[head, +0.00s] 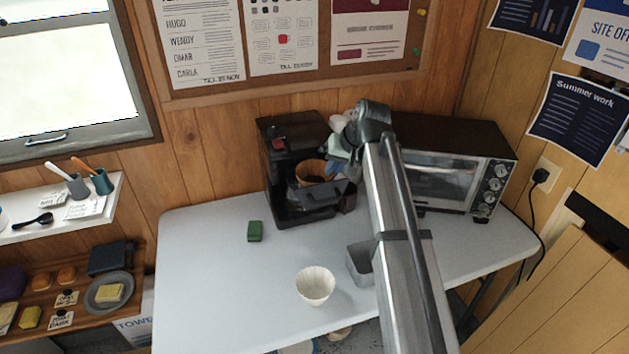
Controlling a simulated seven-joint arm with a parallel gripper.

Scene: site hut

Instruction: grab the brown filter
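The brown filter (309,171) sits in the opened basket of the black coffee maker (286,150) on the table, with dark contents inside. My gripper (338,162) is at the right side of the coffee maker, close to the brown filter's right edge. Its fingers are small and partly hidden by my own wrist, so I cannot tell whether they are open or touching the filter. A white fluted filter (315,287) stands alone near the table's front.
A toaster oven (446,165) stands right of the coffee maker, behind my arm. A green sponge-like block (255,231) and a grey bin (358,265) are on the table (200,290). The table's left side is clear. A shelf (104,205) is at the left.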

